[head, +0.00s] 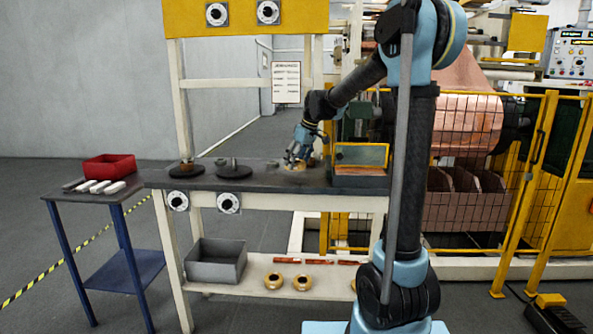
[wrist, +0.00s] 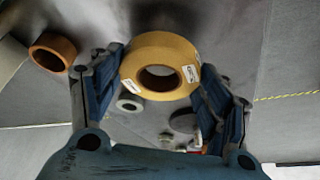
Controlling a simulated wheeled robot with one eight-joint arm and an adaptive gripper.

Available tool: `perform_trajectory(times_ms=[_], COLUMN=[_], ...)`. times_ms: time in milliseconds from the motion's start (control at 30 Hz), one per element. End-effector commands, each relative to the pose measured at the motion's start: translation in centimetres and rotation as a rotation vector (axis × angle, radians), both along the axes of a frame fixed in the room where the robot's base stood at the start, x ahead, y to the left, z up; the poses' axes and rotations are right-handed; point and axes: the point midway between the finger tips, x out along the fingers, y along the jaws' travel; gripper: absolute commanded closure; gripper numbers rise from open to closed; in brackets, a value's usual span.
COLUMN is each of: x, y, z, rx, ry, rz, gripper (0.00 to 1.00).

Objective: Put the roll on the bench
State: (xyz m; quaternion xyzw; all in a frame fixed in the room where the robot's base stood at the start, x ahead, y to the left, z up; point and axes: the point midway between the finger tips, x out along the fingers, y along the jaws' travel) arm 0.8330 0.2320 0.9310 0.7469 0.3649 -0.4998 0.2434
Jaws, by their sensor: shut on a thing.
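A yellow roll (wrist: 160,66) with small white labels and an open centre sits between the two fingers of my gripper (wrist: 162,85) in the wrist view. Both blue finger pads are against its sides. In the head view my gripper (head: 296,158) is low over the dark top of the bench (head: 275,183), right of its middle. The roll shows there only as a small tan patch (head: 297,167) under the fingers. I cannot tell whether it touches the bench top.
An orange-brown ring (wrist: 52,51) lies beside the held roll. Two dark round stands (head: 234,170) are on the bench left of my gripper, and a grey box (head: 361,177) is on its right. A side table (head: 88,196) holds a red tray (head: 109,166). Brass rings (head: 274,281) lie on the lower shelf.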

Motion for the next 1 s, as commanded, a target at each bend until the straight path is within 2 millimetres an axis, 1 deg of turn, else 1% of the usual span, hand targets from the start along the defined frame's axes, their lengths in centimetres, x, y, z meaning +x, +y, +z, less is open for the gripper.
perform_trajectory(times_ms=[100,233,567,600,667,700,1000], x=[0.1,0.0,0.0,0.0,0.0,0.0,-0.1], y=[0.0,0.0,0.0,0.0,0.1,0.1,0.2], z=[-1.6,-3.1,-3.3,-3.4,-3.4,-3.4,-3.4], rx=[0.0,0.0,0.0,0.0,0.0,0.0,0.0], ry=[0.0,0.0,0.0,0.0,0.0,0.0,0.0], rz=[0.0,0.0,0.001,0.001,0.001,0.001,0.002], gripper=[0.55,0.55,0.55,0.28,0.15,0.1,0.1])
